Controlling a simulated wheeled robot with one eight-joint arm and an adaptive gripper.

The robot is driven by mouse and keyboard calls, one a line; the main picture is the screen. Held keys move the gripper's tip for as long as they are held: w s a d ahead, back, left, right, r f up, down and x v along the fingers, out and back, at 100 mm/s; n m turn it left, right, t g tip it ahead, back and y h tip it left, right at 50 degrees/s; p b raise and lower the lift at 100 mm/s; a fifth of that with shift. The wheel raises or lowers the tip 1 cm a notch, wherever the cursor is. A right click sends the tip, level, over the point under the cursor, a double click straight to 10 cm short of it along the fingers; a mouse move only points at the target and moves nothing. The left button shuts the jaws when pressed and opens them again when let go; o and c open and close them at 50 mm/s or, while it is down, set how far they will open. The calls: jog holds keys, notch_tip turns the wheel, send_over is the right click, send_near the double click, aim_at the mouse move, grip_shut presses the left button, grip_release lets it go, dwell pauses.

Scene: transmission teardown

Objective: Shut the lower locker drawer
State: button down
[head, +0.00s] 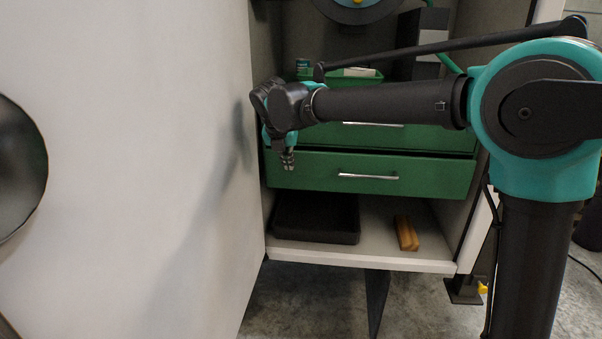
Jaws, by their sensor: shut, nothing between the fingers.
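The lower locker drawer (420,177) is green with a silver bar handle (368,177). Its front stands a little forward of the upper drawer, so it looks partly open. The upper green drawer (430,138) sits right above it, its handle partly behind my arm. My gripper (288,160) is shut and empty. It points down in front of the left end of the lower drawer's front, left of the handle. I cannot tell whether the fingertips touch the drawer front.
A white locker door or panel (130,150) fills the left side, close to my gripper. Below the drawers, a black tray (315,218) and a wooden block (406,233) lie on the white bottom shelf (390,258). A green bin (355,80) stands above the drawers.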

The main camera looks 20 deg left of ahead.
notch_tip(320, 180, down, 7)
jog(key=t, duration=0.4)
jog(key=t+y, duration=0.3)
jog(key=t, duration=0.5)
send_near(309, 174)
jog(key=w, duration=0.4)
jog(key=w+a, duration=0.1)
jog(key=w, duration=0.1)
jog(key=shift+w+a, duration=0.1)
jog(key=shift+w, duration=0.3)
jog(key=w, duration=0.2)
jog(key=w+a, duration=0.1)
jog(key=w, duration=0.1)
jog(key=shift+w, duration=0.35)
jog(key=shift+s, duration=0.1)
